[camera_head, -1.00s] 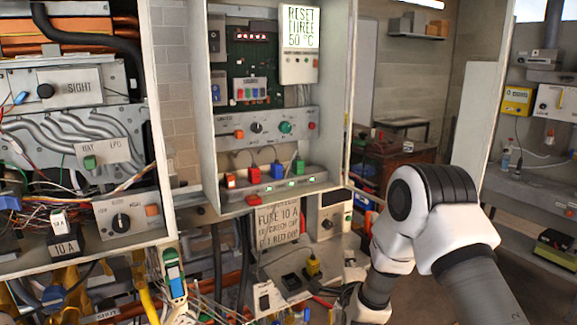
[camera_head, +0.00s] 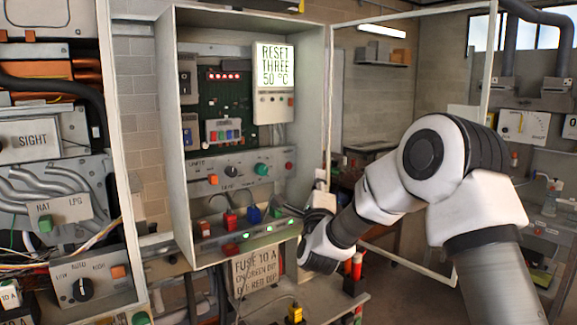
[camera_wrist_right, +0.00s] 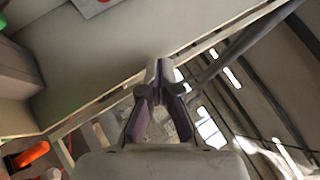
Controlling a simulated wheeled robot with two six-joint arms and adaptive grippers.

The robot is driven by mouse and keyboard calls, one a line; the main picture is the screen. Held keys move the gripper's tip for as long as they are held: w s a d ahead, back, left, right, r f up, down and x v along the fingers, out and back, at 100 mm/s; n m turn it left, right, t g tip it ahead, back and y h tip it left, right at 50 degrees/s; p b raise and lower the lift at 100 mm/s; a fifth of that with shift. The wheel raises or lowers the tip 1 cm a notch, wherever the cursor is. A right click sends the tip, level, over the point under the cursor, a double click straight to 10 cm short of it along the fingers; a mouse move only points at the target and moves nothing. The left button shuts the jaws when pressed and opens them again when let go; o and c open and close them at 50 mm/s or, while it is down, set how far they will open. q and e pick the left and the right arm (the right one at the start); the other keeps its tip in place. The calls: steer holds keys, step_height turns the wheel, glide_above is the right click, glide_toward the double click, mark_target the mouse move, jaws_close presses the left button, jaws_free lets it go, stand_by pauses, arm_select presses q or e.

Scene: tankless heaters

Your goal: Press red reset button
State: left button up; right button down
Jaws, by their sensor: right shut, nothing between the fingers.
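The open cabinet has a control panel (camera_head: 240,172) with knobs, and a round red button (camera_head: 289,166) sits at its right end. Another red button (camera_head: 231,250) sits on the sloped ledge below, beside green lights. I cannot tell from a label which one is the reset button. My right gripper (camera_head: 312,214) is by the ledge's right end, below and right of the panel button. In the right wrist view my right gripper (camera_wrist_right: 158,68) is shut and empty, in front of a pale surface. My left gripper is not in view.
A display (camera_head: 273,72) reads "RESET THREE 50 °C". Red and blue plugs with cables (camera_head: 231,220) stand on the ledge. The cabinet's side wall (camera_head: 313,110) and a framed open door (camera_head: 487,75) are close to my right arm. A paper label (camera_head: 256,268) hangs below the ledge.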

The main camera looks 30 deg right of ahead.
mark_target(289, 166)
steer(key=shift+w+f, duration=0.15)
steer(key=shift+w, duration=0.2)
steer(key=shift+w+r+p, duration=0.2)
steer(key=shift+w+p, duration=0.15)
steer(key=shift+p, duration=0.05)
steer(key=w+p, duration=0.1)
steer(key=w, duration=0.2)
steer(key=w+p, duration=0.1)
steer(key=w, duration=0.1)
steer(key=shift+a+p, duration=0.3)
steer(key=shift+p, duration=0.05)
steer(key=shift+w+f+b, duration=0.35)
steer(key=shift+w+b, duration=0.15)
steer(key=shift+w, duration=0.1)
steer(key=shift+w+a+r, duration=0.1)
steer(key=shift+w+r, duration=0.1)
steer(key=shift+w, duration=0.55)
steer(key=shift+w+f+b, duration=0.1)
steer(key=shift+w+b, duration=0.2)
steer(key=shift+b, duration=0.4)
steer(key=shift+w, duration=0.15)
